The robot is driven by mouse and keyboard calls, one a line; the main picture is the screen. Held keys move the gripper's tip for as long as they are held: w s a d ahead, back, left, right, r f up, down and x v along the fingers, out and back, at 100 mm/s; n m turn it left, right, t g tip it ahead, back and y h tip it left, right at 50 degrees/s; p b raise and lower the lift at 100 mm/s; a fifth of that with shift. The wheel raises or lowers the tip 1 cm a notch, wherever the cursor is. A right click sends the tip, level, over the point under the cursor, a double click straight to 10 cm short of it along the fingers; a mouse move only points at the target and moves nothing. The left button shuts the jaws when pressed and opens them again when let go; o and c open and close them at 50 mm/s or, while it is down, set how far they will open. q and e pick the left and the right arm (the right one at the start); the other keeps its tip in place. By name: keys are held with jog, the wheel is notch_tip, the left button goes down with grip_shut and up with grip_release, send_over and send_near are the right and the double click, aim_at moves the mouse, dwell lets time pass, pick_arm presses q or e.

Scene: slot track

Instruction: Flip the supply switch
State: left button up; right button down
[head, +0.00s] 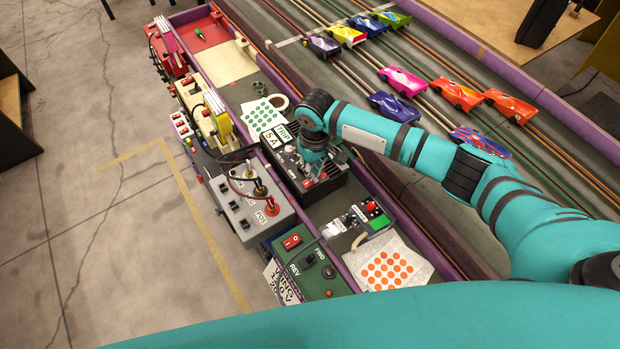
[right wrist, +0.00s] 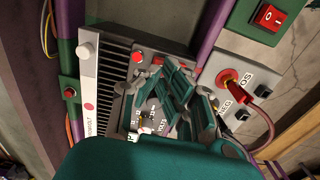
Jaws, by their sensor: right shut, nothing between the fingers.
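The black supply box (head: 277,160), labelled TRIP 5A, sits in the purple-edged trackside tray. My right gripper (head: 318,172) is shut and empty, pointing down over the box's control panel. In the right wrist view the gripper (right wrist: 165,88) covers much of the grey panel, with the VOLTS marking partly showing beside it. Red parts on the panel (right wrist: 137,57) show past the fingers. I cannot tell which part under the fingers is the supply switch or its position, nor whether the fingertips touch the panel. My left gripper is not in view.
A grey terminal box (head: 246,203) with cables stands beside the supply. A green REV/FWD box (head: 318,276) has a red rocker (head: 291,241). A sheet with orange dots (head: 388,268) lies nearby. Several toy cars, including a pink one (head: 402,81), stand on the track behind my arm.

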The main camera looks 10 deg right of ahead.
jog(key=shift+f+b, duration=0.35)
jog(key=shift+f, duration=0.55)
dwell(0.3)
notch_tip(320, 180, up, 7)
jog(key=p, duration=0.8)
jog(key=shift+r, duration=0.1)
dwell(0.5)
